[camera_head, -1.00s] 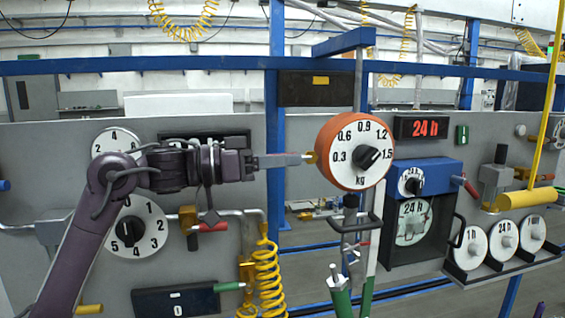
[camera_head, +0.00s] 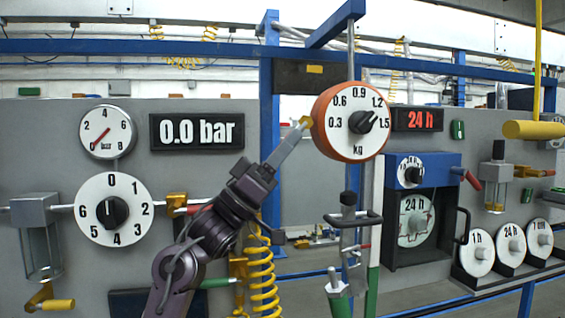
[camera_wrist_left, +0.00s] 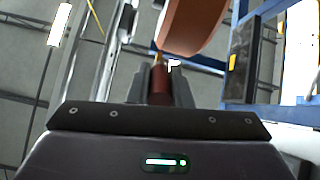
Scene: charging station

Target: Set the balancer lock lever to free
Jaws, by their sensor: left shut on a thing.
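The balancer (camera_head: 325,138) is an orange drum with a white kg dial, hanging from a rod under a blue beam. Its lock lever shows a small brass end (camera_head: 306,121) at the drum's upper left side. My left gripper (camera_head: 298,131) reaches up to it from the lower left, its grey fingers tilted up to the right. In the left wrist view, the fingers close on both sides of a dark red lever grip (camera_wrist_left: 160,88), with the orange drum (camera_wrist_left: 192,25) just beyond. The fingers hide most of the lever in the head view. My right gripper is not visible.
A tool with a black handle (camera_head: 353,219) hangs below the balancer. A blue timer box (camera_head: 440,170) and 24 h display (camera_head: 418,119) stand to the right. A yellow coiled hose (camera_head: 261,280) hangs near my left arm. Gauge and selector dials (camera_head: 131,187) are at left.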

